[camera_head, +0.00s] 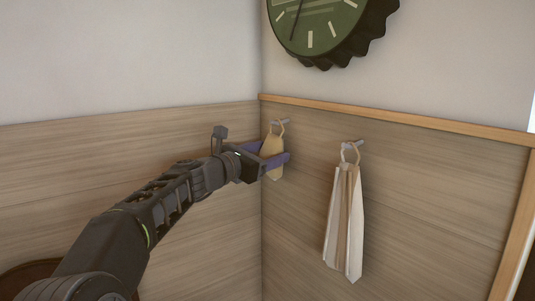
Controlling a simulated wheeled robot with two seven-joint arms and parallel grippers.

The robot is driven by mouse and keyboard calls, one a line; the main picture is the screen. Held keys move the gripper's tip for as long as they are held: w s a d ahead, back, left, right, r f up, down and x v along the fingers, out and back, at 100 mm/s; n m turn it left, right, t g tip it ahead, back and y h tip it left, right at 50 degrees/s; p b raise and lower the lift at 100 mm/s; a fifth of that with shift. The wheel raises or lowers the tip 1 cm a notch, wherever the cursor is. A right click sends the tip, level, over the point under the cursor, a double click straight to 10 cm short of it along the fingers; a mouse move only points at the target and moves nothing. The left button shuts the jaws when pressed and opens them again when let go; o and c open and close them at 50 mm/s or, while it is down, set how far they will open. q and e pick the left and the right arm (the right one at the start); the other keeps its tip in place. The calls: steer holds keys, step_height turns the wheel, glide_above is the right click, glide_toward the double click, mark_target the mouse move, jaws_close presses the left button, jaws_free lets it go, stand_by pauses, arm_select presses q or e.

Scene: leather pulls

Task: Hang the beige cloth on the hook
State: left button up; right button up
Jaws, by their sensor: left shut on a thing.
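The beige cloth (272,145) is near the wall corner, with a small loop at its top. My left gripper (277,151) is shut on the cloth, its bluish fingers on either side of it. The cloth's lower tip shows below the fingers. A hook (283,121) sticks out of the right-hand wall at the loop's top. The loop overlaps this hook in the picture; I cannot tell whether it is around the hook or only in front of it. My right gripper is not in view.
A white and brown striped cloth (345,225) hangs by its loop from a second hook (354,143) to the right. A green clock (325,25) is on the wall above. A wooden rail (400,119) runs above the hooks. The left panelled wall is close beside my arm.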

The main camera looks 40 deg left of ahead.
arm_select(q)
steer(key=shift+a+f, duration=0.1)
steer(key=o, duration=1.4)
steer(key=shift+s, duration=0.1)
steer(key=s+b, duration=0.2)
steer(key=s, duration=0.5)
steer(key=shift+s, duration=0.3)
